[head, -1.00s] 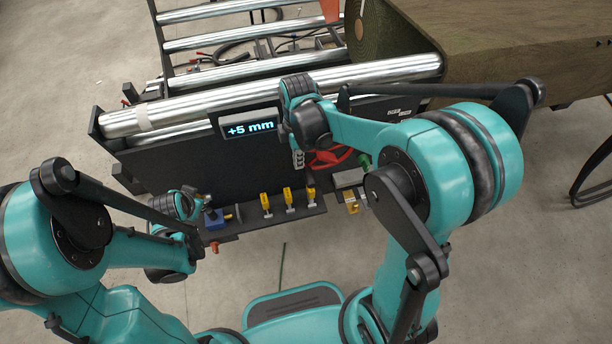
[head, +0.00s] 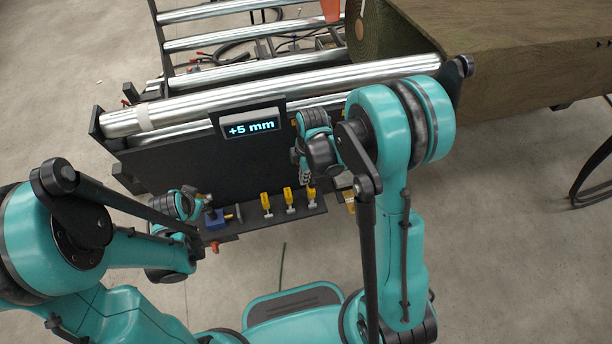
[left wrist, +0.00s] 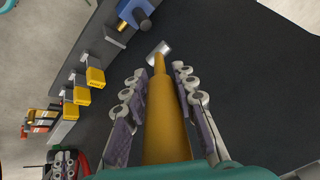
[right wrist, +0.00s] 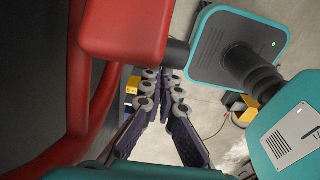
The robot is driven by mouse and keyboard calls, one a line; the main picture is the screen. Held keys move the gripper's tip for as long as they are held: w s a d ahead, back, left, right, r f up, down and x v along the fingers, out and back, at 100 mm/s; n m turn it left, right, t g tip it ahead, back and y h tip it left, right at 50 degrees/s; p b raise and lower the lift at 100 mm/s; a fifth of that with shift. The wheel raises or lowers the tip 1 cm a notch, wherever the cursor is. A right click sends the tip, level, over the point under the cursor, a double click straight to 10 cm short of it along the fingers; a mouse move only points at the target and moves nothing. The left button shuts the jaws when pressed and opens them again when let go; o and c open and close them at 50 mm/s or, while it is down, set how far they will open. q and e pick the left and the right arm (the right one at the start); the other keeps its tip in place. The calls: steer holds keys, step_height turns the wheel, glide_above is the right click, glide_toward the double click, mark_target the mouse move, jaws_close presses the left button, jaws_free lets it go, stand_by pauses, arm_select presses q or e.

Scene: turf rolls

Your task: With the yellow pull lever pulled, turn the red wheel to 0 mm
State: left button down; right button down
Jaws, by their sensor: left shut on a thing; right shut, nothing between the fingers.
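The yellow pull lever (left wrist: 165,125) runs up the middle of the left wrist view. My left gripper (left wrist: 160,76) is shut on it, with a finger on each side; in the head view this gripper (head: 188,207) is at the panel's left end. The red wheel (right wrist: 92,105) fills the left of the right wrist view, with a red block (right wrist: 125,28) on it. In the head view my right arm hides the wheel. My right gripper (right wrist: 161,80) is shut and empty beside the wheel; it also shows in the head view (head: 307,178). The display (head: 251,128) reads +5 mm.
Several small yellow clamps (head: 289,200) stand on the ledge under the dark panel, right of a blue block (head: 214,219). Metal rollers (head: 270,95) run behind the panel. A large turf roll (head: 510,55) lies at the back right.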

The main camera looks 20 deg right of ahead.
mark_target(312, 178)
steer(key=shift+d, duration=0.5)
steer(key=shift+f, duration=0.15)
steer(key=shift+d+f+h, duration=0.25)
steer(key=shift+f+h, duration=0.1)
steer(key=shift+h, duration=0.3)
steer(key=shift+d+f+h, duration=0.2)
steer(key=shift+f+h, duration=0.15)
steer(key=shift+h, duration=0.3)
steer(key=shift+d+f+h, duration=0.4)
steer(key=shift+d+h, duration=0.05)
steer(key=shift+h, duration=0.35)
steer(key=d, duration=0.1)
steer(key=d+f, duration=0.1)
steer(key=d, duration=0.1)
steer(key=shift+d+f, duration=0.3)
steer(key=shift+d, duration=0.1)
